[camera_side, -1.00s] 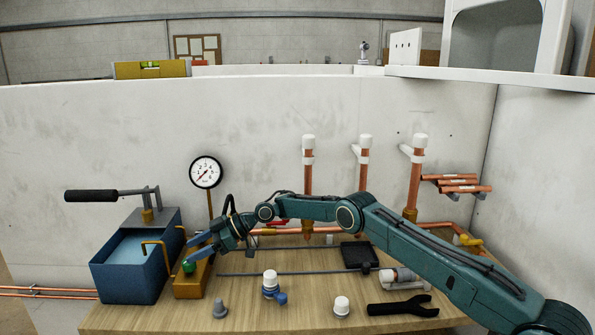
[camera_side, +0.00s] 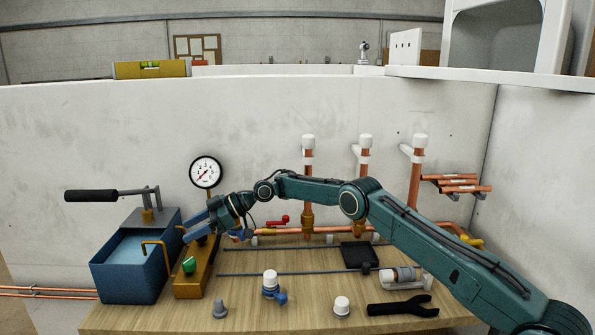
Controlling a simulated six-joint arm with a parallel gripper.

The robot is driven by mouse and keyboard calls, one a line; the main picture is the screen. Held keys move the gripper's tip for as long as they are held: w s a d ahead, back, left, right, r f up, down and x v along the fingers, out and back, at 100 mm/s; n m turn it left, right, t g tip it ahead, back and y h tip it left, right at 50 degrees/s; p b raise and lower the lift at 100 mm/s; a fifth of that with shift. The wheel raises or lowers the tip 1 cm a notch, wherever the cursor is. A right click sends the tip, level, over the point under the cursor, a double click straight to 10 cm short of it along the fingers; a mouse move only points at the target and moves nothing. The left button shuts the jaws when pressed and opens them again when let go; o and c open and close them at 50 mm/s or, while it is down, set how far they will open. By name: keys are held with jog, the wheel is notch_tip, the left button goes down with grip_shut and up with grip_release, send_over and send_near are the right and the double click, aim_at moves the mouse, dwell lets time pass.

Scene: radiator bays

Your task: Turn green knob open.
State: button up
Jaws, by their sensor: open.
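The green knob (camera_side: 189,265) sits on the near end of a brass-coloured block (camera_side: 187,287), beside the blue tank. My gripper (camera_side: 193,236) is open, with its jaws above the far part of that block, behind and apart from the knob. Nothing shows between the jaws. The knob is in plain view; part of the block's far end is hidden by my gripper.
The blue tank (camera_side: 128,277) with a black-handled lever (camera_side: 92,196) stands left of the block. A pressure gauge (camera_side: 205,172) rises behind it. A red-handled valve (camera_side: 284,220) and copper pipes lie behind my arm. Fittings and a black wrench (camera_side: 403,306) lie at the bench front.

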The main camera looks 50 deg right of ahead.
notch_tip(320, 180, up, 9)
jog(key=w+a+f+m+t+h, duration=0.35)
jog(key=w+a+m+h, duration=0.3)
jog(key=a+m, duration=0.35)
jog(key=s+d+r+m+t+h, duration=0.1)
jog(key=s+r+m+h, duration=0.1)
jog(key=s+m+h, duration=0.35)
jog(key=s+r+m+t+h, duration=0.1)
jog(key=s+r+m+h, duration=0.15)
jog(key=s+h, duration=0.6)
notch_tip(320, 180, down, 15)
jog(key=s+y, duration=0.2)
jog(key=shift+d+r, duration=0.15)
jog(key=shift+g, duration=0.25)
